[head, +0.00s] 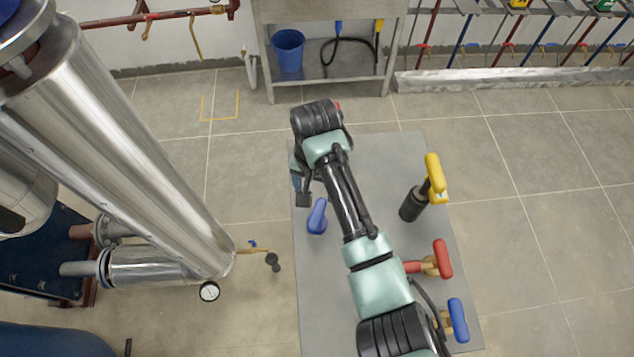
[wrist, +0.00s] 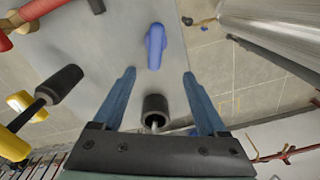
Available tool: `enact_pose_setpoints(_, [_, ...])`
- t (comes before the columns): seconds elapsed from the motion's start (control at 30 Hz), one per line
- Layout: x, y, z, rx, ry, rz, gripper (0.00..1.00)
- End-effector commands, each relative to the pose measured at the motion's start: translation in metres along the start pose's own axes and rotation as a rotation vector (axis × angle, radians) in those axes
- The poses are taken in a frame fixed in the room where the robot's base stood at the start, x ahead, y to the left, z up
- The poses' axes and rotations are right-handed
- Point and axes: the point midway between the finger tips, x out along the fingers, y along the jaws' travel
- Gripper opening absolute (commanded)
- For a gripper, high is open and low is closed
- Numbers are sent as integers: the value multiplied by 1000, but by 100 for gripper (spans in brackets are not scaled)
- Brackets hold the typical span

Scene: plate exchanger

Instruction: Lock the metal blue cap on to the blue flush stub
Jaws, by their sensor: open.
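A blue handle-shaped piece (head: 317,215) lies on the grey panel left of my arm. It also shows in the wrist view (wrist: 155,45), straight ahead of my fingertips. My gripper (wrist: 158,73) is open. A black hollow cylinder (wrist: 155,105) with a metal rod shows between its fingers; I cannot tell whether it touches them. In the head view my gripper is mostly hidden by my arm. At left, a thin brass stub (head: 245,250) with a small blue valve lever leaves the steel vessel, with a dark end piece (head: 272,261). I cannot tell which part is the metal blue cap.
A yellow-handled piece with a black cylinder (head: 411,206), a red handle (head: 443,258) and another blue handle (head: 458,320) lie along the panel's right side. The large steel vessel (head: 140,150) fills the left. A shelf holds a blue bucket (head: 288,50). Floor right of the panel is clear.

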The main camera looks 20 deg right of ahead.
Motion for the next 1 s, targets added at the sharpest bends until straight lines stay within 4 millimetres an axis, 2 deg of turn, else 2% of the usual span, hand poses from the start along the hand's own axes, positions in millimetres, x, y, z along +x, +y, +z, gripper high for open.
enact_pose_setpoints(0.1, [7,8,6,17,-30,22,75])
enact_pose_setpoints(0.27, [18,9,6,18,-30,22,75])
enact_pose_setpoints(0.8, [88,9,8,15,-31,20,75])
enact_pose_setpoints(1.0, [103,9,8,15,-29,20,75])
